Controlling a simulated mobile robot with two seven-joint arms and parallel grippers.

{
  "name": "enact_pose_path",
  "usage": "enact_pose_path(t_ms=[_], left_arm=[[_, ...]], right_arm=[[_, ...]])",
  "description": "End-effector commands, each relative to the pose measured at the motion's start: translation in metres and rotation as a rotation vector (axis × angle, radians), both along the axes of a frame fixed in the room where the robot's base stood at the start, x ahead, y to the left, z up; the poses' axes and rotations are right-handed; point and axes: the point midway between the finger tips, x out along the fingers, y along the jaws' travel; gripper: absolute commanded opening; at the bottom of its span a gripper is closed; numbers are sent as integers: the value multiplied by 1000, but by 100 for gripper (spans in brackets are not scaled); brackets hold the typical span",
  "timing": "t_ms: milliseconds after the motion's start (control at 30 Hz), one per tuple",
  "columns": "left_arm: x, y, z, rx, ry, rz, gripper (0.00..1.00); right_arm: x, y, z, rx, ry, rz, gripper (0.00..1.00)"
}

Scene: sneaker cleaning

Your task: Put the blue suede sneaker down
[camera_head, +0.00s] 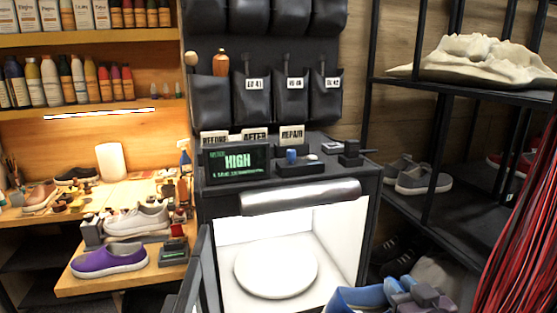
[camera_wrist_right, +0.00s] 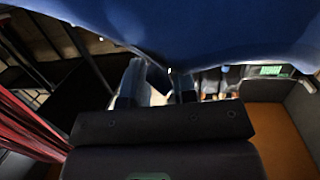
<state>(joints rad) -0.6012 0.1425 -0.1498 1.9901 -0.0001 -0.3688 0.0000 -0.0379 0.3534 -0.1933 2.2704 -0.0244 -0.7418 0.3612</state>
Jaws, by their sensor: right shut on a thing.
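The blue suede sneaker (camera_head: 350,299) shows at the bottom edge of the head view, right of centre and cut off by the frame. My right gripper (camera_head: 424,296) is beside it and shut on it. In the right wrist view the sneaker (camera_wrist_right: 205,30) fills the top as a large blue surface, and the fingers of my right gripper (camera_wrist_right: 158,84) reach up to it. The exact grip on the shoe is partly hidden. My left gripper is not in view.
A lit white box with a round white turntable (camera_head: 276,268) stands open and empty at the centre. A wooden bench on the left holds a purple shoe (camera_head: 110,259) and a white sneaker (camera_head: 137,220). A black rack (camera_head: 450,211) with grey shoes (camera_head: 424,180) stands right, beside red cords (camera_head: 520,240).

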Motion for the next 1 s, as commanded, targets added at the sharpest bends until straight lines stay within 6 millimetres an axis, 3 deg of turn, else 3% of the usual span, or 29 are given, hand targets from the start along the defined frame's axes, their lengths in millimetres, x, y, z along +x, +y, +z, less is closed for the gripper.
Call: enact_pose_path(t_ms=[200, 433, 800, 1000], left_arm=[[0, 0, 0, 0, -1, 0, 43], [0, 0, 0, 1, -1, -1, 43], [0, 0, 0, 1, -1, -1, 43], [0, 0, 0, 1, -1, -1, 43]], right_arm=[[-8, 9, -30, 6, 4, -95, 0], [-17, 21, -49, 3, 0, -134, 0], [-22, 22, -54, 0, -3, -139, 0], [-23, 34, -43, -3, -6, -79, 0]])
